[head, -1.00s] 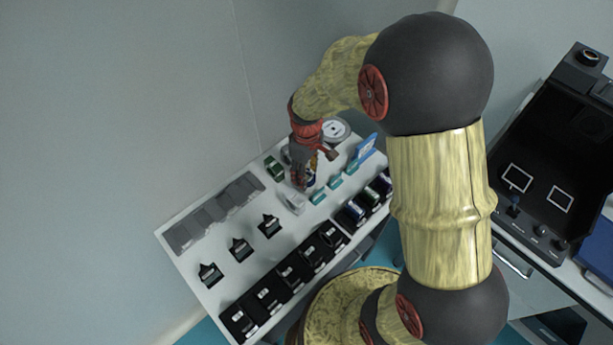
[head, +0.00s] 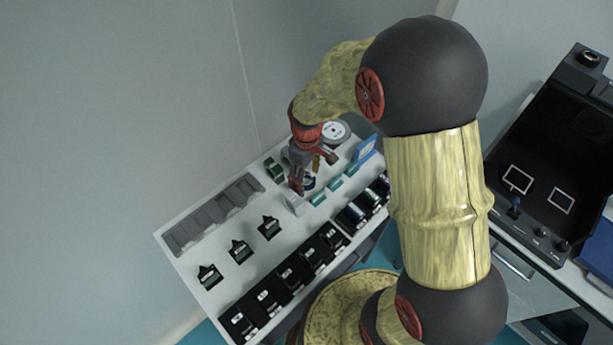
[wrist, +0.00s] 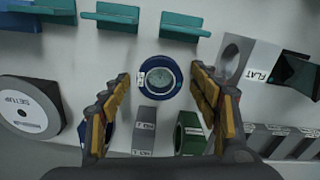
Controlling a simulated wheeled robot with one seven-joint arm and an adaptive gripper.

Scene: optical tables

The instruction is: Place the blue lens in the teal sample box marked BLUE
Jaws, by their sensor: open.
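The blue lens (wrist: 160,77), a dark blue ring with a pale centre and a small white label, is on the white table in the wrist view. In the head view the lens (head: 309,182) shows just right of the fingers. My gripper (wrist: 161,84) is open and empty, with one finger at each side of the lens in the wrist view; contact cannot be judged. In the head view my gripper (head: 298,186) hangs low over the table. Several teal pieces (wrist: 117,16) stand beyond the lens; the head view shows them too (head: 335,183). No BLUE marking is legible on them.
A block marked FLAT (wrist: 250,62) stands right of the lens. A green part (wrist: 188,133) and a grey labelled block (wrist: 144,130) are close by the fingers. A SETUP disc (wrist: 27,110) lies left. Black boxes (head: 290,276) line the table's front edge.

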